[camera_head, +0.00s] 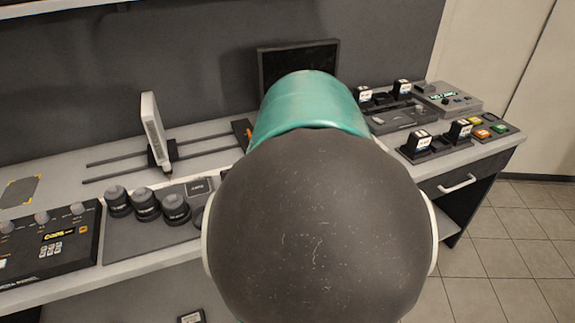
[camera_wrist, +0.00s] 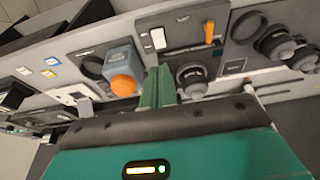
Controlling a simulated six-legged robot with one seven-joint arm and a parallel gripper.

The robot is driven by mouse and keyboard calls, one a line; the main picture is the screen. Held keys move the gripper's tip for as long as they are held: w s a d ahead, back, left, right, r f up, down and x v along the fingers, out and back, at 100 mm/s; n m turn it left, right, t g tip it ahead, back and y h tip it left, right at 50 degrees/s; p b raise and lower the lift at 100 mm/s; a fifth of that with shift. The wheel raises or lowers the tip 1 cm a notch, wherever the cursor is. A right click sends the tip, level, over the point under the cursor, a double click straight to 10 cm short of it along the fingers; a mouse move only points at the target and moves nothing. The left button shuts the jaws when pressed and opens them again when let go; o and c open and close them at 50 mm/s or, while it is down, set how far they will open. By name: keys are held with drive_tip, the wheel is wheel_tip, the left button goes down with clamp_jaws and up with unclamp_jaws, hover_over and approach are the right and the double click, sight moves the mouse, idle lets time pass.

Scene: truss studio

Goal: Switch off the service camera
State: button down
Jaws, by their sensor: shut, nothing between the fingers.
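In the wrist view, my gripper (camera_wrist: 160,72) has its two green fingers together, with nothing between them. Beside the fingertips, to the left, is a blue-grey box (camera_wrist: 121,57) with a round orange part (camera_wrist: 123,84). Past the fingertips is a dark panel (camera_wrist: 180,50) with a white switch (camera_wrist: 158,38), an orange lever (camera_wrist: 209,32) and a round black lens-like part (camera_wrist: 191,78). I cannot tell which of these is the service camera, nor whether the fingers touch anything. In the head view my arm hides the gripper and this area.
Several black lenses (camera_head: 147,204) stand in a tray left of my arm. A white upright panel (camera_head: 154,130) stands near two dark rails. A control box (camera_head: 50,245) is at far left. A dark monitor (camera_head: 297,62) stands behind; battery-like blocks (camera_head: 421,144) and a button pad (camera_head: 489,129) are right.

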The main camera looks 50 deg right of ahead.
drive_tip(key=shift+r, duration=0.1)
drive_tip(key=shift+w+d+r, duration=0.15)
drive_tip(key=shift+w+d, duration=0.15)
drive_tip(key=shift+w, duration=0.35)
drive_tip(key=x, duration=1.4)
drive_tip(key=shift+s, duration=0.2)
drive_tip(key=shift+w+f, duration=0.1)
drive_tip(key=shift+f, duration=0.15)
